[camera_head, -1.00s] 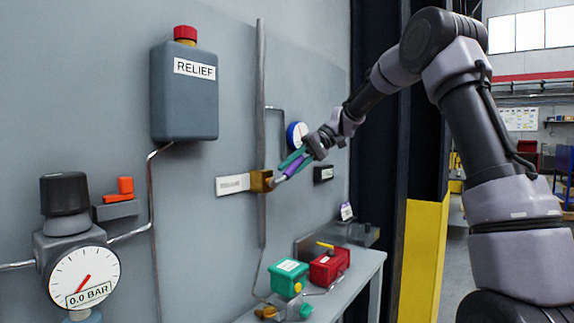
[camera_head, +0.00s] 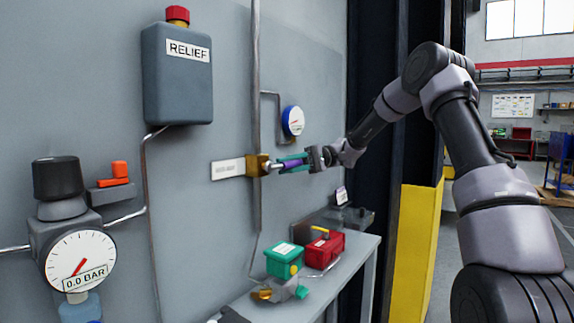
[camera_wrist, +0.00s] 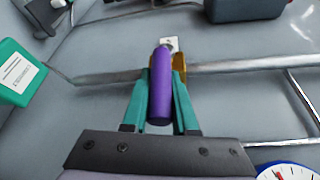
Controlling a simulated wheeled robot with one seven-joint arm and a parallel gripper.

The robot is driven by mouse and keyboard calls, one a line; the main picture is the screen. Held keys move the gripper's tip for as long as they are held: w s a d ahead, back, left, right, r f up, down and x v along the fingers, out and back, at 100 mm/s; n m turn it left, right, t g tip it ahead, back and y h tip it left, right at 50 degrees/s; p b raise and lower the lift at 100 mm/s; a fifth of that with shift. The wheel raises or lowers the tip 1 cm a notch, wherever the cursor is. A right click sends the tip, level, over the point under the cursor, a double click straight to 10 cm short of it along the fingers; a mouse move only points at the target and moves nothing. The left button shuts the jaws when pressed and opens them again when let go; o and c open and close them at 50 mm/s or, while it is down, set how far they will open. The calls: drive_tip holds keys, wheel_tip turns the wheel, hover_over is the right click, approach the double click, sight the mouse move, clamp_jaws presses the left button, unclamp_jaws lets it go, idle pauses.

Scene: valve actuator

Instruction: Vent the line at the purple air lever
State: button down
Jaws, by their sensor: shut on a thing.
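The purple air lever (camera_wrist: 160,88) sits between the teal fingers of my gripper (camera_wrist: 159,105) in the wrist view. In the head view my gripper (camera_head: 293,163) is shut on the lever's purple handle (camera_head: 291,164), which sticks out to the right of the brass valve (camera_head: 258,165). The brass valve is on the vertical grey pipe (camera_head: 256,90), and it shows partly behind the lever in the wrist view (camera_wrist: 180,66). A white label plate (camera_head: 229,169) is left of the valve. The lever looks about level in the head view.
The grey RELIEF box (camera_head: 178,75) with a red cap hangs upper left. A gauge (camera_head: 80,262) reads 0.0 BAR. A blue-rimmed gauge (camera_head: 293,120) is above my gripper. Green (camera_head: 284,259) and red (camera_head: 324,253) boxes stand on the bench below.

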drive_tip(key=shift+f, duration=0.1)
drive_tip(key=c, duration=0.7)
unclamp_jaws()
drive_tip(key=shift+w+d, duration=0.1)
drive_tip(key=v, duration=1)
drive_tip(key=shift+w+d, duration=0.15)
drive_tip(key=shift+d, duration=0.1)
